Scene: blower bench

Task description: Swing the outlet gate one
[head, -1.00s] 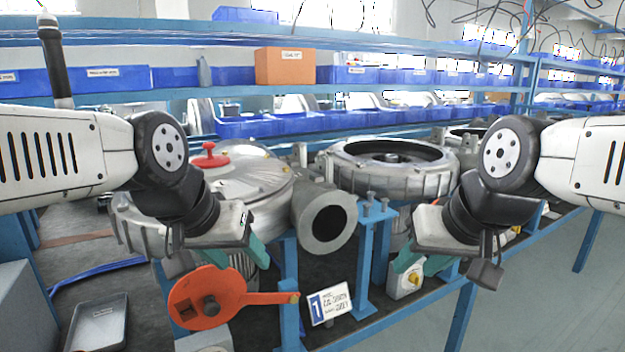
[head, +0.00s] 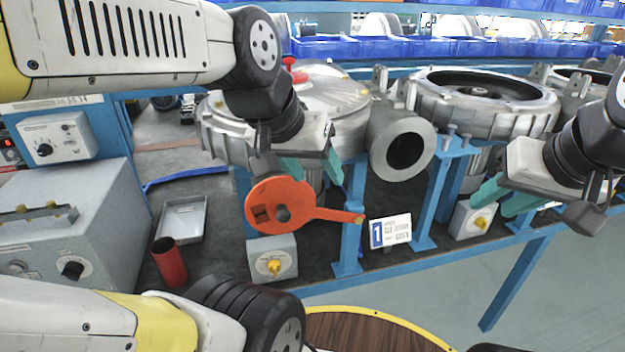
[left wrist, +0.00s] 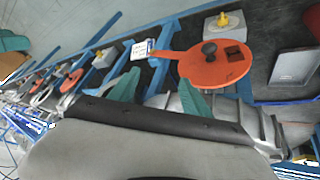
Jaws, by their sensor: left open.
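The orange outlet gate (head: 262,222) is a round plate with a square hole, a dark knob and an arm reaching right toward the number 1 card (head: 390,231). It hangs below and left of the grey outlet pipe (head: 384,158), whose round mouth is uncovered. My left gripper (head: 311,167) is open and empty, just above the gate and apart from it. The left wrist view shows its two teal fingers (left wrist: 160,94) spread, with the gate (left wrist: 222,70) beyond them. My right gripper (head: 503,199) has its teal fingers apart and empty, in front of the second blower (head: 535,112).
The first blower with a red knob (head: 291,72) stands behind my left gripper. A grey box with a yellow knob (head: 270,252) sits under the gate. A grey tray (head: 183,219), a red cylinder (head: 168,262) and a grey cabinet (head: 60,215) are at the left. Blue posts flank the card.

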